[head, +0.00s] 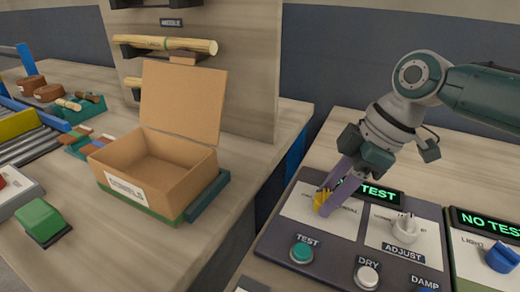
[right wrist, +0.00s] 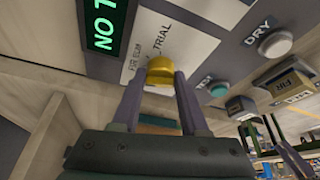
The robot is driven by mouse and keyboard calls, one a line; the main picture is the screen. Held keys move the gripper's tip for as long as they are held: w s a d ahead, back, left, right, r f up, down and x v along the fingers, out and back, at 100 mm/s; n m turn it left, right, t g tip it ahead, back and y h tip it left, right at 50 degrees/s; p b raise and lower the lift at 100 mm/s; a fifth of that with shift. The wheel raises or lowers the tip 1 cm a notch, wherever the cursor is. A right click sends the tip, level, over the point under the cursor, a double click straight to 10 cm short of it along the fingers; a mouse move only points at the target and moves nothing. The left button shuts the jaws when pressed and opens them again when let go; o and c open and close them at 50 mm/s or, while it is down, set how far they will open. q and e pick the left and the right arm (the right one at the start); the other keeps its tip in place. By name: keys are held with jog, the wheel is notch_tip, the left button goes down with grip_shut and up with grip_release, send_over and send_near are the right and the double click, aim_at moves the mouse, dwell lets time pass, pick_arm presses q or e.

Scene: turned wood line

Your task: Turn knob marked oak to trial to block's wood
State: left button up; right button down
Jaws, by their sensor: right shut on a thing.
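A yellow knob (head: 321,203) sits on a white label plate on the dark control panel (head: 268,236). My right gripper (head: 335,197) reaches down from the right and is shut on the knob. In the right wrist view the yellow knob (right wrist: 160,70) is between the two purple fingers. The plate beside it there reads "TRIAL" and "FIR ELM"; other marks are hidden or too small, and I cannot tell where the knob points. A block marked "FIR" (right wrist: 286,86) shows at the right of that view.
The panel has a display reading "TEST" (head: 378,193), partly covered, a teal TEST button (head: 301,251), a white DRY button (head: 367,275) and a white knob (head: 405,229) by "ADJUST". A blue knob (head: 502,257) is on the panel at right. An open cardboard box (head: 150,187) stands left.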

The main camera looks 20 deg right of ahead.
jog(key=shift+n+g+b, duration=0.3)
jog(key=shift+n+b, duration=0.05)
jog(key=shift+n, duration=0.15)
jog(key=shift+c, duration=2.1)
grip_release()
jog(key=p+v, duration=0.1)
jog(key=v, duration=0.9)
jog(key=shift+d, duration=0.1)
